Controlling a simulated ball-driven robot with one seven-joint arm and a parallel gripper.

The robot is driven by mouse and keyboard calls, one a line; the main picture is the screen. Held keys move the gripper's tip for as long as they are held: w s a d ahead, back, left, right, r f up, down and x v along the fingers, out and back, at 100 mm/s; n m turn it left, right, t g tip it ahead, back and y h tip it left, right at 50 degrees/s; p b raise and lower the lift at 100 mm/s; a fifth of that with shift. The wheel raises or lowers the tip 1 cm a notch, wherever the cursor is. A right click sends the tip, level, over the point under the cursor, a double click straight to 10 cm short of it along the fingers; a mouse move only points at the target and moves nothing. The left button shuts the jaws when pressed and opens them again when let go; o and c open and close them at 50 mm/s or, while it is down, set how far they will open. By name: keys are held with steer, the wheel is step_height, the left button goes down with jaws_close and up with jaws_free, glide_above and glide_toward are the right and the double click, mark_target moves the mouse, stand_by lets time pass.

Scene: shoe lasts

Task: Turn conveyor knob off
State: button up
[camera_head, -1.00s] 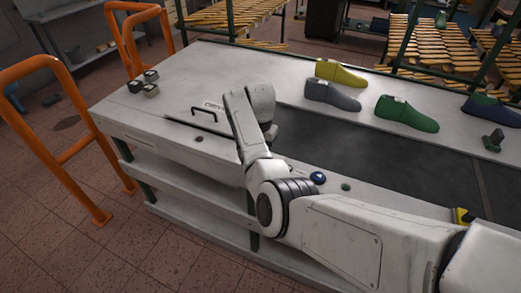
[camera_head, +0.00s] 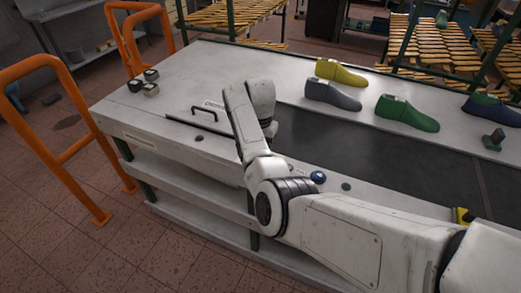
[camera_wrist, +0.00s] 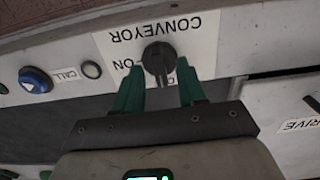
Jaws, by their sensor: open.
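The black conveyor knob (camera_wrist: 159,58) sits on a white label (camera_wrist: 150,40) that reads CONVEYOR, upside down in the wrist view. The word ON shows beside the knob; the rest of the label is hidden by my fingers. My gripper (camera_wrist: 160,80) is open, with one green finger on each side of the knob's lower part in the picture. I cannot tell whether the fingers touch it. In the head view my arm hides the knob and the fingers.
A blue button (camera_wrist: 35,79) marked CALL and a small dark round part (camera_wrist: 91,69) lie left of the knob. A handle (camera_head: 205,112) stands on the bench cover. Green (camera_head: 407,113), grey (camera_head: 332,95) and yellow (camera_head: 340,72) lasts lie beyond the dark belt (camera_head: 380,150).

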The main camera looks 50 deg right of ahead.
step_height(320, 180, up, 10)
steer(key=b, duration=0.1)
steer(key=shift+f, duration=0.15)
stand_by(0.5)
steer(key=s+f+n, duration=0.1)
steer(key=f, duration=0.1)
steer(key=s+a+f+n+h, duration=0.1)
steer(key=s+f, duration=0.1)
steer(key=f, duration=0.1)
steer(key=s+f+n+t, duration=0.1)
steer(key=s+f, duration=0.1)
steer(key=shift+s+a+f+h, duration=0.1)
steer(key=shift+a+f+h, duration=0.1)
steer(key=shift+a+h, duration=0.15)
steer(key=s+a+f+n+t+y, duration=0.1)
steer(key=s+a+f+n+t, duration=0.1)
steer(key=s+a+n, duration=0.55)
steer(key=s+a+f+n+t+y, duration=0.1)
steer(key=s+a+f+n+t, duration=0.15)
steer(key=s+a, duration=0.9)
steer(key=s+d+f+g, duration=0.2)
steer(key=s+f+g, duration=0.2)
steer(key=s, duration=0.7)
step_height(320, 180, down, 2)
steer(key=shift+d+f+b, duration=0.15)
steer(key=shift+d+b, duration=0.2)
steer(key=shift+b, duration=0.05)
steer(key=shift+g+h, duration=0.25)
